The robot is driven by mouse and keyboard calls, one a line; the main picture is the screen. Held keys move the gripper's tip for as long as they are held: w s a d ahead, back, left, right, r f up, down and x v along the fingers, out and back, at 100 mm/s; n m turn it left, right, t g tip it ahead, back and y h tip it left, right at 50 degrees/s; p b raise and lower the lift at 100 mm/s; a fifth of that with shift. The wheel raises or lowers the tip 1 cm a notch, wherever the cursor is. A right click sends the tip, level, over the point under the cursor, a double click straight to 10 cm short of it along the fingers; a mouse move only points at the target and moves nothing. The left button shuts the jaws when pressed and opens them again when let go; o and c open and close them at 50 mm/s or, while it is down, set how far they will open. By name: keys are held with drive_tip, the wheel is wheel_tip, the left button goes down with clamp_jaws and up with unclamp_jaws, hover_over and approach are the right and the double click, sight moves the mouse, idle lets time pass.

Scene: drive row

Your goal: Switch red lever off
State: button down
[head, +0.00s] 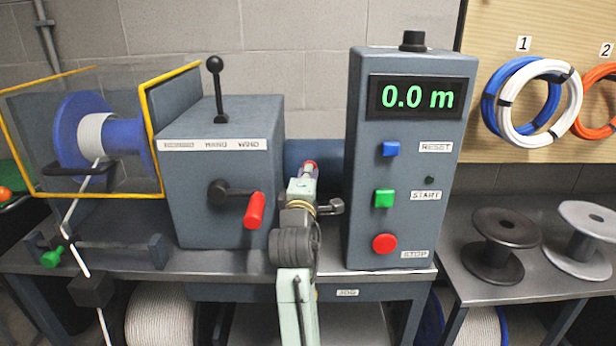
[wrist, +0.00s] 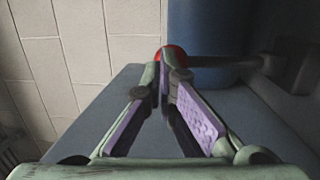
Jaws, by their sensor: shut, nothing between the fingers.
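The red lever's ball knob (head: 312,163) shows in the head view in the gap between the grey winder box and the control box, mostly hidden by my gripper. In the wrist view the red knob (wrist: 172,51) is just beyond the fingertips, with a dark rod (wrist: 215,62) running right from it. My gripper (head: 308,176) is shut and empty, pointing away from the head camera at the knob. In the wrist view its fingertips (wrist: 171,75) meet in front of the knob and overlap its lower part. Whether they touch it I cannot tell.
A blue cylinder (wrist: 205,25) stands behind the knob. The winder box (head: 215,180), with a black lever (head: 215,90) and red crank grip (head: 255,210), is left of my gripper. The control box (head: 358,220) is close on the right, its display reading 0.0 m.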

drive_tip(key=shift+w+r+p, duration=0.2)
drive_tip(key=shift+w+r, duration=0.05)
drive_tip(key=shift+w, duration=0.3)
drive_tip(key=shift+w+r+p, duration=0.2)
drive_tip(key=shift+w, duration=0.3)
